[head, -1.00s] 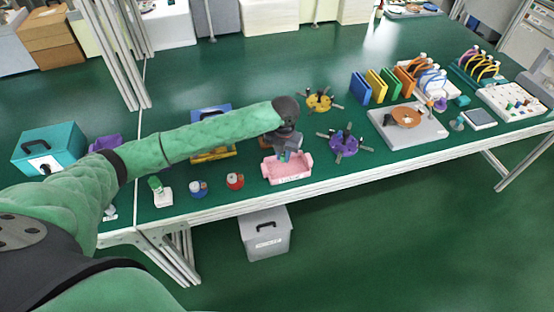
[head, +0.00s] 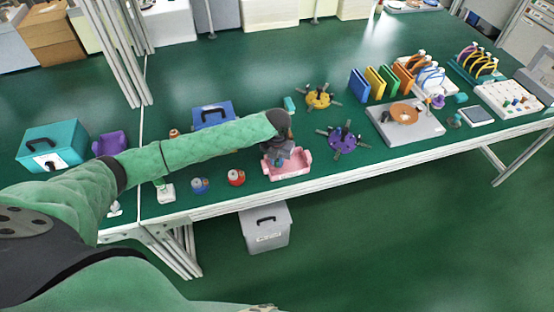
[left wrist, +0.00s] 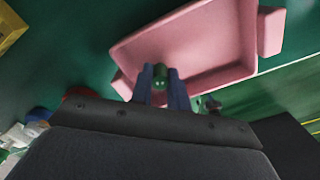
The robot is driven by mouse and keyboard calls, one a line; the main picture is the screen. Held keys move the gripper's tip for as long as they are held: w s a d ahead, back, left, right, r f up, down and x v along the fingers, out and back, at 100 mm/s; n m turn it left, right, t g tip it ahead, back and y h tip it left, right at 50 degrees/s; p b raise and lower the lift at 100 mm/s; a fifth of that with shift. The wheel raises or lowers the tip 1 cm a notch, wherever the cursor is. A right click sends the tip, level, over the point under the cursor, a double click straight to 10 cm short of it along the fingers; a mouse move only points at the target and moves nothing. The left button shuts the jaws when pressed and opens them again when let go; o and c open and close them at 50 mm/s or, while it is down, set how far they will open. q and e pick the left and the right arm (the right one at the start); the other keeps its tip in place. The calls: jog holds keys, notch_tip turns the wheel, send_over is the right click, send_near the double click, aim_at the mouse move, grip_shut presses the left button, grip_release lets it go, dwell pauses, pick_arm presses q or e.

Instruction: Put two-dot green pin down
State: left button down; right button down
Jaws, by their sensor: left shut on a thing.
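My left gripper (head: 277,160) hangs at the pink tray (head: 292,171) near the front edge of the green table. The visible tray floor looks empty. My right gripper is in neither view.
A red-and-white item (head: 236,177) and a blue one (head: 199,185) stand left of the tray. A purple spoked holder (head: 345,139) stands to its right. A blue case (head: 212,112) is behind my arm. A grey bin (head: 265,230) stands below the table.

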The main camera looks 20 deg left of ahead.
pick_arm(q)
jog(key=c, duration=1.3)
grip_release()
jog(key=shift+f, duration=0.1)
jog(key=shift+c, duration=0.2)
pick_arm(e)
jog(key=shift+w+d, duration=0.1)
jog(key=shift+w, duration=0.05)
